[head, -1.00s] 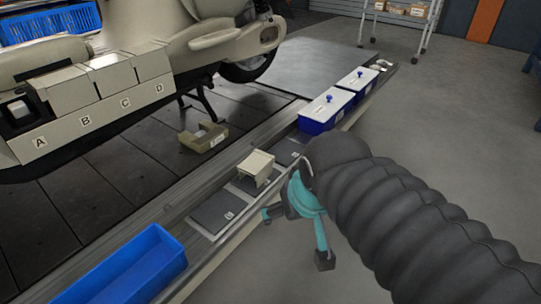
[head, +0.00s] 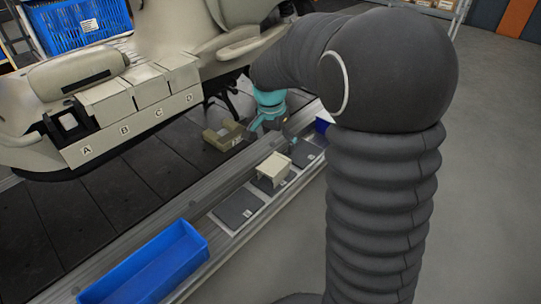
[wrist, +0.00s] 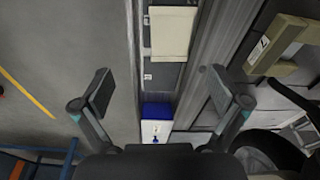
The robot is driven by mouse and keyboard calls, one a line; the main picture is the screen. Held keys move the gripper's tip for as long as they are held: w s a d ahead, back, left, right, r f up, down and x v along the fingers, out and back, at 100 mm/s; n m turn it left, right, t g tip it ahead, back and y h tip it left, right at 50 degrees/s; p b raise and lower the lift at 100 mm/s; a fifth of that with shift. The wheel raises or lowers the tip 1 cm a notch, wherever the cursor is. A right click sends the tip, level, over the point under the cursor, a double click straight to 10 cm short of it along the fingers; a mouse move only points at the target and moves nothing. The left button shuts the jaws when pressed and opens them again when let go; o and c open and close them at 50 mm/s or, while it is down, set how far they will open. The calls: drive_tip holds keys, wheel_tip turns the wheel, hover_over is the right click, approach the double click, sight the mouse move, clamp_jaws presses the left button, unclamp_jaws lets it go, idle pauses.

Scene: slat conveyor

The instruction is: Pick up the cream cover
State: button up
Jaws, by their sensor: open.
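The cream cover (head: 274,168) is a small box-like piece on the side ledge, standing over one of the dark pads. It also shows at the top middle of the wrist view (wrist: 170,33), beyond my fingertips. My gripper (head: 270,133), teal and dark, is above the ledge and slat floor, beyond the cover in the head view and partly hidden by my arm. In the wrist view my gripper (wrist: 160,92) has its two fingers wide apart with nothing between them. The cover is apart from both fingers.
A blue box with a white lid (wrist: 156,128) is on the ledge by my gripper. An olive bracket (head: 226,136) lies on the slats. An empty blue bin (head: 150,268) is at the near end. The cream vehicle body (head: 130,150) with labelled compartments stands to the left.

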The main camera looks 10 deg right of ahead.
sight(274, 164)
drive_tip(key=shift+m, duration=0.3)
drive_tip(key=f, duration=0.3)
drive_tip(key=w+f, duration=0.1)
drive_tip(key=f, duration=0.2)
drive_tip(key=w+f, duration=0.1)
drive_tip(key=f, duration=0.2)
drive_tip(key=shift+w+d+f, duration=0.2)
drive_tip(key=shift+d+f, duration=0.1)
drive_tip(key=shift+d, duration=0.1)
drive_tip(key=shift+w+f+b, duration=0.2)
drive_tip(key=shift+w+f, duration=0.05)
drive_tip(key=shift+f, duration=1.05)
drive_tip(key=shift+w+f+b, duration=0.15)
drive_tip(key=shift+w+f, duration=0.1)
drive_tip(key=shift+f, duration=1.05)
drive_tip(key=c, duration=1.3)
drive_tip(key=shift+o, duration=0.2)
drive_tip(key=shift+r, duration=0.1)
